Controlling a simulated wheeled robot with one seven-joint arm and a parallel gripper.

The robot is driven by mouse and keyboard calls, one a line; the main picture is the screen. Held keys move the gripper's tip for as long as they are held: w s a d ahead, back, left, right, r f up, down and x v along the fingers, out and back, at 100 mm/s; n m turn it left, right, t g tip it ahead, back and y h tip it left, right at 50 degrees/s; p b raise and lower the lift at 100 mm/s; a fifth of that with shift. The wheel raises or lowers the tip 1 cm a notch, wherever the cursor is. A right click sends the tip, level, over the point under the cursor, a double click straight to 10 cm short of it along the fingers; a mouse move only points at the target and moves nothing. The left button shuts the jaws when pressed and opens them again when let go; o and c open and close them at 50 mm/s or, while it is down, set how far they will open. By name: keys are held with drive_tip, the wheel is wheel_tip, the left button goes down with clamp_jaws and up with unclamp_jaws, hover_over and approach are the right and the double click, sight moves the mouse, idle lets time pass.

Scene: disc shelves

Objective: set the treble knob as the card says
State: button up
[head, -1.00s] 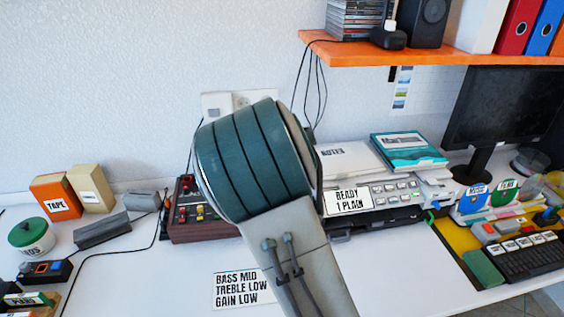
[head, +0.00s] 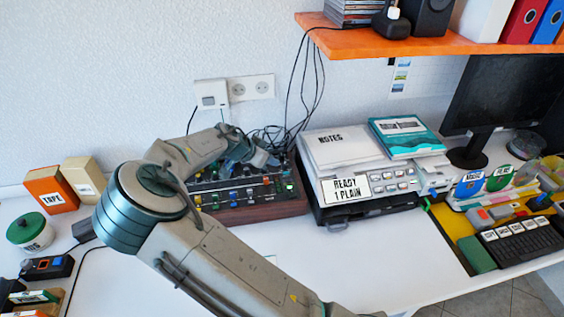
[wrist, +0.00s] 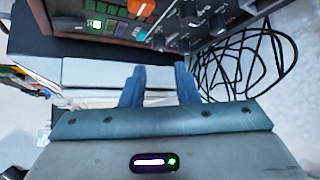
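The mixer (head: 246,207), a dark panel in a brown wooden case, stands at the back of the desk. It carries rows of small coloured knobs and buttons, partly behind my arm. In the wrist view its panel (wrist: 120,22) lies upside down along the top, with dark knobs (wrist: 190,14) near the top centre. I cannot read which knob is treble. My gripper (head: 262,158) is above the mixer's far edge; in the wrist view its two blue fingers (wrist: 159,72) are apart with nothing between them. The card's text is hidden behind my arm now; earlier it reads BASS MID, TREBLE LOW, GAIN LOW.
Black cables (head: 272,138) bunch behind the mixer, and show as loops in the wrist view (wrist: 240,65). A printer-like device (head: 375,188) with notes and a teal book on top stands close on the right. An orange shelf (head: 420,47) overhangs the right side.

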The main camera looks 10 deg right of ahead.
sight(284, 164)
drive_tip(key=x, duration=0.8)
drive_tip(key=shift+p, duration=0.3)
drive_tip(key=shift+r, duration=0.1)
clamp_jaws()
